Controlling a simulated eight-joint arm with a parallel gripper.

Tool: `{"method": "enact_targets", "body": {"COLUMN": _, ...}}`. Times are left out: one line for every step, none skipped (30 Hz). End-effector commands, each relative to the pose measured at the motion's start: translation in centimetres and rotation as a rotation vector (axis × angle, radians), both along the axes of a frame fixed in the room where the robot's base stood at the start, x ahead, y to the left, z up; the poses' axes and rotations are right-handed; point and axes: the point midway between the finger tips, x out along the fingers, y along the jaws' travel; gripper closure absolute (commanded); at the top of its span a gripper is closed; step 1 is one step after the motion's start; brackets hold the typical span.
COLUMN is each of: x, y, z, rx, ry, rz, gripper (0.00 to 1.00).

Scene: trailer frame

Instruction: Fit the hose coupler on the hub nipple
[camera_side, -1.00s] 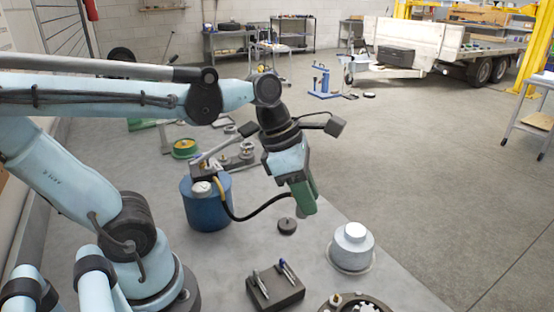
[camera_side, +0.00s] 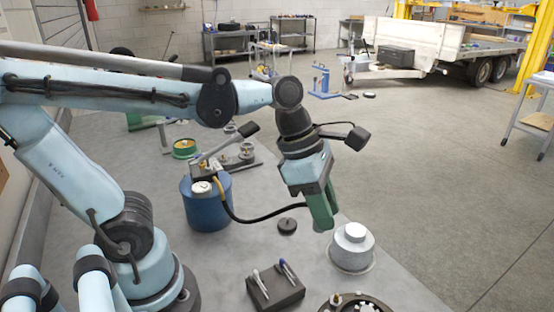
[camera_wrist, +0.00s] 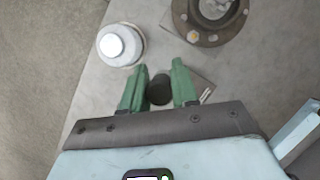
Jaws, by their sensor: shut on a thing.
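My gripper (camera_side: 323,222), with green fingers, points down above the bench beside the grey can. In the wrist view its fingers (camera_wrist: 159,78) are on either side of a dark round piece, the hose coupler (camera_wrist: 160,90). In the side view the fingers hide the coupler. The black hose (camera_side: 262,217) runs from the blue pump bucket (camera_side: 206,207) to the gripper. The hub (camera_side: 372,302) is at the bottom edge of the side view, with a small pale nipple (camera_side: 336,299) on its rim. The hub also shows at the top of the wrist view (camera_wrist: 207,38), apart from the gripper.
A grey can with a white lid (camera_side: 351,250) stands right of the gripper. A dark block with pens (camera_side: 276,290) lies in front, left of the hub. A black disc (camera_side: 287,226) lies on the bench (camera_side: 235,255). Metal parts (camera_side: 238,157) stand behind the bucket.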

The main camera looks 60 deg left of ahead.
Motion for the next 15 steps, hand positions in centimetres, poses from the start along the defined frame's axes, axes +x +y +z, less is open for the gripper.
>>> {"method": "enact_targets", "body": {"x": -0.1, "y": -1.6, "z": -0.4, "rx": -0.001, "ry": 0.001, "rz": -0.063, "gripper": 1.0}}
{"method": "enact_targets", "body": {"x": -0.2, "y": -2.4, "z": -0.6, "rx": -0.001, "ry": 0.001, "rz": -0.097, "gripper": 1.0}}
{"method": "enact_targets", "body": {"x": -0.3, "y": -3.5, "z": -0.9, "rx": -0.002, "ry": 0.002, "rz": -0.138, "gripper": 1.0}}
{"method": "enact_targets", "body": {"x": -0.5, "y": -4.2, "z": -1.1, "rx": -0.002, "ry": 0.002, "rz": -0.168, "gripper": 1.0}}
{"method": "enact_targets", "body": {"x": -0.6, "y": -4.9, "z": -1.3, "rx": -0.002, "ry": 0.002, "rz": -0.196, "gripper": 1.0}}
{"method": "enact_targets", "body": {"x": -0.9, "y": -5.7, "z": -1.6, "rx": -0.002, "ry": 0.002, "rz": -0.231, "gripper": 1.0}}
{"method": "enact_targets", "body": {"x": -1.0, "y": -6.2, "z": -1.7, "rx": -0.002, "ry": 0.002, "rz": -0.252, "gripper": 1.0}}
{"method": "enact_targets", "body": {"x": -1.1, "y": -6.7, "z": -1.9, "rx": -0.002, "ry": 0.002, "rz": -0.272, "gripper": 1.0}}
{"method": "enact_targets", "body": {"x": -1.3, "y": -7.2, "z": -2.0, "rx": -0.003, "ry": 0.001, "rz": -0.294, "gripper": 1.0}}
{"method": "enact_targets", "body": {"x": -1.4, "y": -7.5, "z": -2.2, "rx": -0.003, "ry": 0.001, "rz": -0.307, "gripper": 1.0}}
{"method": "enact_targets", "body": {"x": -1.5, "y": -7.8, "z": -2.2, "rx": -0.003, "ry": 0.001, "rz": -0.318, "gripper": 1.0}}
{"method": "enact_targets", "body": {"x": -1.6, "y": -8.0, "z": -2.4, "rx": -0.002, "ry": 0.001, "rz": -0.329, "gripper": 1.0}}
{"method": "enact_targets", "body": {"x": -1.6, "y": -8.1, "z": -2.5, "rx": -0.002, "ry": 0.001, "rz": -0.334, "gripper": 1.0}}
{"method": "enact_targets", "body": {"x": -1.6, "y": -8.2, "z": -2.6, "rx": -0.003, "ry": 0.001, "rz": -0.337, "gripper": 1.0}}
{"method": "enact_targets", "body": {"x": -1.6, "y": -8.2, "z": -2.8, "rx": -0.003, "ry": 0.001, "rz": -0.339, "gripper": 1.0}}
